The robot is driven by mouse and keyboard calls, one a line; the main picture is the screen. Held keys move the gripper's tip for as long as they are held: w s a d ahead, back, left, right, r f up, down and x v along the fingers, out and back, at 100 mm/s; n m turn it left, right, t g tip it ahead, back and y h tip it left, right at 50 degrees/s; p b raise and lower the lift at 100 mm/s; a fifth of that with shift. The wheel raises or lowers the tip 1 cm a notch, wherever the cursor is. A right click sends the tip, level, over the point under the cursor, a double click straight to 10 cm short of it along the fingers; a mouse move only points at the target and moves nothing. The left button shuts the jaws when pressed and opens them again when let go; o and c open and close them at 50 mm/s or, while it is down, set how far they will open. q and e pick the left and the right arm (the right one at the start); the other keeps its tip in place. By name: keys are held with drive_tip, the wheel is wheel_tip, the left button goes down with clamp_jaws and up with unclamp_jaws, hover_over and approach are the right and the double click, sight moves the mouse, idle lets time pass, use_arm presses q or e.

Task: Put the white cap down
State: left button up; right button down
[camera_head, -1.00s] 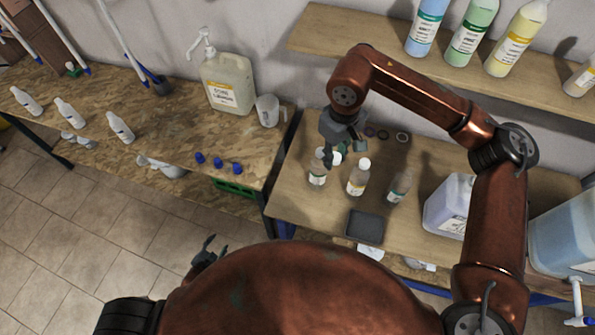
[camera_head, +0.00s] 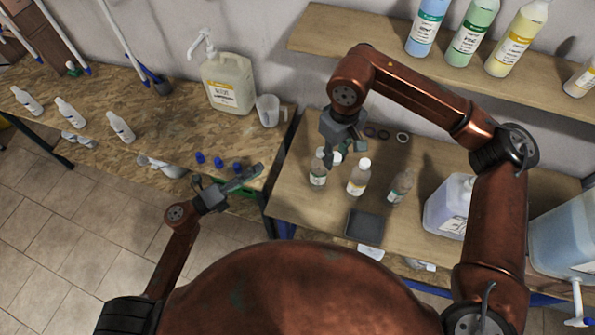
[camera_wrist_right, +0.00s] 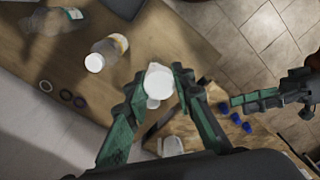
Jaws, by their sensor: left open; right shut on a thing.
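The white cap (camera_wrist_right: 159,80) is held between the fingers of my right gripper (camera_wrist_right: 160,92) in the right wrist view. In the head view my right gripper (camera_head: 341,150) is above the right table, and the cap (camera_head: 336,158) shows beneath it, beside a small bottle (camera_head: 318,170). Whether cap and bottle touch I cannot tell. A second small bottle (camera_head: 358,178) wears a white cap, and a third (camera_head: 399,188) stands to its right. My left gripper (camera_head: 245,180) is open and empty, in front of the left table near the blue caps (camera_head: 218,162).
A dark square tray (camera_head: 365,227) lies at the right table's front. Several rings (camera_head: 402,137) lie behind the bottles. A large jug (camera_head: 447,206) stands right. The left table (camera_head: 180,110) holds a pump canister (camera_head: 228,82) and a clear measuring jug (camera_head: 268,110). A gap separates the tables.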

use_arm(q)
drive_tip(key=s+d+r+m+g+h, duration=0.2)
drive_tip(key=s+d+r+m+g, duration=0.3)
drive_tip(key=d+r+m, duration=0.5)
drive_tip(key=m+t+y, duration=0.1)
drive_tip(key=m+y, duration=0.1)
drive_tip(key=m, duration=0.3)
approach(338, 157)
drive_tip(key=x, duration=1)
drive_tip(key=shift+f, duration=0.35)
